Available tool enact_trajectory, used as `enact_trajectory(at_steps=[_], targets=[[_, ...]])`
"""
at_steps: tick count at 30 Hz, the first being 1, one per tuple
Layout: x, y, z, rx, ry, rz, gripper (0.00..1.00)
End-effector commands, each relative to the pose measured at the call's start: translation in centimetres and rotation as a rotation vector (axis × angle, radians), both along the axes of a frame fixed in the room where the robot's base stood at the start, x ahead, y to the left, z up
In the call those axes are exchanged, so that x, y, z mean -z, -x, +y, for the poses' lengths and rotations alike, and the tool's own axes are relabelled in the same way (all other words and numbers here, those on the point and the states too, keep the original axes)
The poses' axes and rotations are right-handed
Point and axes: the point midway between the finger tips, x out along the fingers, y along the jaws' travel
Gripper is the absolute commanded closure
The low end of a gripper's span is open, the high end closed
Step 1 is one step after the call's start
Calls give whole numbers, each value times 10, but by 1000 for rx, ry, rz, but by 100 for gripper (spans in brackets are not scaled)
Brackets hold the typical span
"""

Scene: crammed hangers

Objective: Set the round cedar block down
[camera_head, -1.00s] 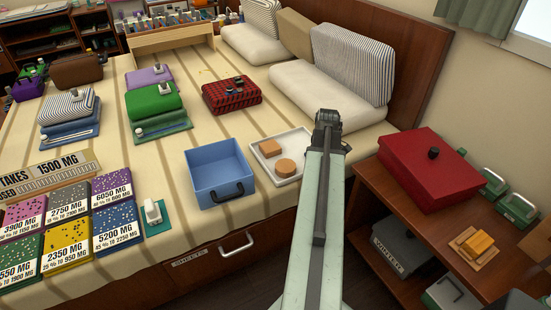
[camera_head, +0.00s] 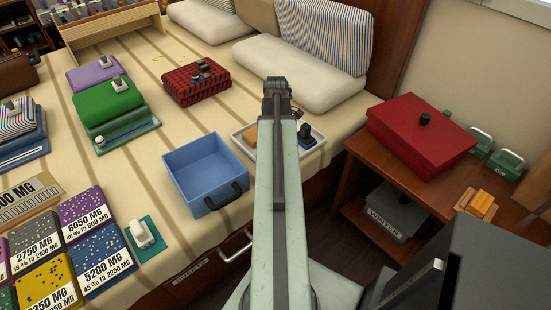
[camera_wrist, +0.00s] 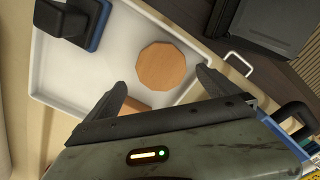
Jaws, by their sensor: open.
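The round cedar block (camera_wrist: 165,66) is a flat, light-brown many-sided disc lying in a shallow white tray (camera_wrist: 62,85) in the wrist view. My gripper (camera_wrist: 162,81) is open, with its dark fingertips spread to either side of the block and a little short of its middle. The fingers look clear of it; their height above the tray cannot be told. In the head view my arm hides the round block, and only the end of my gripper (camera_head: 277,90) shows. The tray's edge (camera_head: 243,147) shows on both sides of my arm.
A square cedar block (camera_head: 250,138) and a dark block with a blue base (camera_head: 308,136) share the tray. An open blue bin (camera_head: 205,172) stands left of it. A red box (camera_head: 420,135) sits on the wooden shelf at right.

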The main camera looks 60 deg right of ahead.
Motion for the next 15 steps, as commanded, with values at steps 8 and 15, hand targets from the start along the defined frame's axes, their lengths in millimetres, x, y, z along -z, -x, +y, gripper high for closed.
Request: enact_trajectory(at_steps=[8,15], targets=[[19,1,0,1,0,0,0],[58,3,1,1,0,0,0]])
